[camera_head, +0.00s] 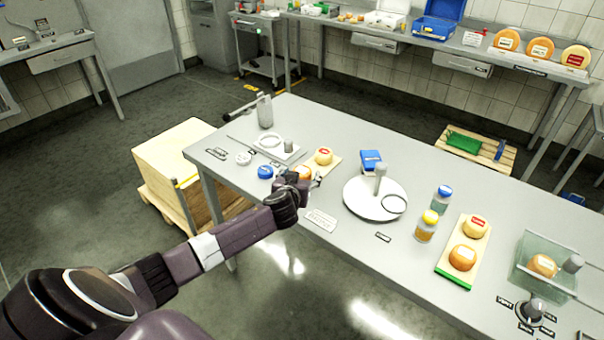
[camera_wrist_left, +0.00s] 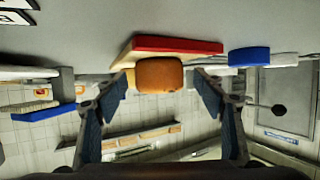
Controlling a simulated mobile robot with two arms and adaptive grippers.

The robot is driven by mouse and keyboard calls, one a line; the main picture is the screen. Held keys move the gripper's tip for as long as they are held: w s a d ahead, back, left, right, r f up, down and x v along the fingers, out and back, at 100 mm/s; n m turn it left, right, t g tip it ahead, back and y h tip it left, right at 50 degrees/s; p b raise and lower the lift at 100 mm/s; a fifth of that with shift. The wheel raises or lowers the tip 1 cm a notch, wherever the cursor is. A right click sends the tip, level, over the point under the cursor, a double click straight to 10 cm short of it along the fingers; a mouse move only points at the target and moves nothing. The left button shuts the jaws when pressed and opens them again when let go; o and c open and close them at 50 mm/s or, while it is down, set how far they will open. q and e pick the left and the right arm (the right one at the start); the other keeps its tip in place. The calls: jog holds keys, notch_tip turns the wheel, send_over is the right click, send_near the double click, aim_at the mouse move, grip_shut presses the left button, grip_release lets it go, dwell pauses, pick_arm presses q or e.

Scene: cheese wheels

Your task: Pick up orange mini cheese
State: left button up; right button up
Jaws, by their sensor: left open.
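The orange mini cheese (camera_head: 304,172) sits near the front edge of the steel table, at the near end of a small wooden board (camera_head: 331,164). My left gripper (camera_head: 304,183) is beside it on the near side and partly hides it. In the left wrist view, which is upside down, the orange cheese (camera_wrist_left: 160,75) shows between and just beyond the two spread fingertips. The left gripper (camera_wrist_left: 160,88) is open and empty. A yellow mini cheese (camera_head: 323,155) sits behind the orange one on the board. My right gripper is not in view.
A blue round item (camera_head: 265,172) stands left of the gripper, and it also shows in the wrist view (camera_wrist_left: 249,57). A round white plate stand (camera_head: 362,204) is to the right. Farther right are jars (camera_head: 426,226) and another board (camera_head: 447,264) with two cheeses.

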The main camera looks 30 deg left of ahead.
aim_at(302, 170)
pick_arm(q)
jog(key=shift+x, duration=0.85)
jog(key=shift+c, duration=0.6)
jog(key=shift+r, duration=0.1)
jog(key=c, duration=1.2)
notch_tip(302, 170, up, 20)
jog(key=b, duration=0.1)
